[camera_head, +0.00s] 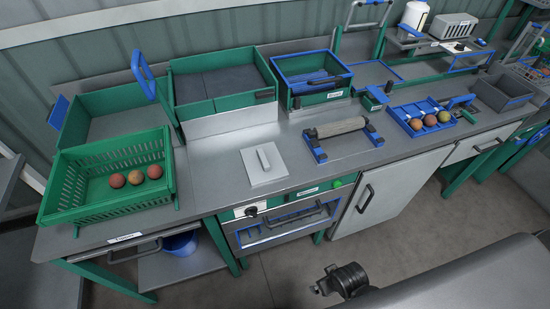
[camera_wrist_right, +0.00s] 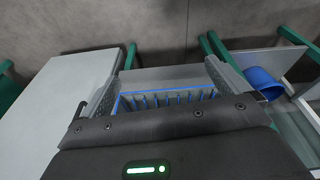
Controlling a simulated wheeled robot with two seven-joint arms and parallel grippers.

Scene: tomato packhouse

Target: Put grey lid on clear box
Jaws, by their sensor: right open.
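A flat grey square lid (camera_head: 257,176) with a raised bar handle lies on the counter near the middle of the head view. I cannot make out a clear box with certainty. My right gripper (camera_wrist_right: 166,82) shows in the right wrist view with its two fingers spread apart and nothing held between them. A blue-edged rack shows beyond the fingers. My left gripper is not in view.
A green crate (camera_head: 105,206) holds several round fruits at the left. A blue-rimmed green bin (camera_head: 318,101) stands behind the lid. A roller (camera_head: 341,127) and a blue tray (camera_head: 408,126) stand right of it. A blue bucket (camera_head: 180,244) sits below.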

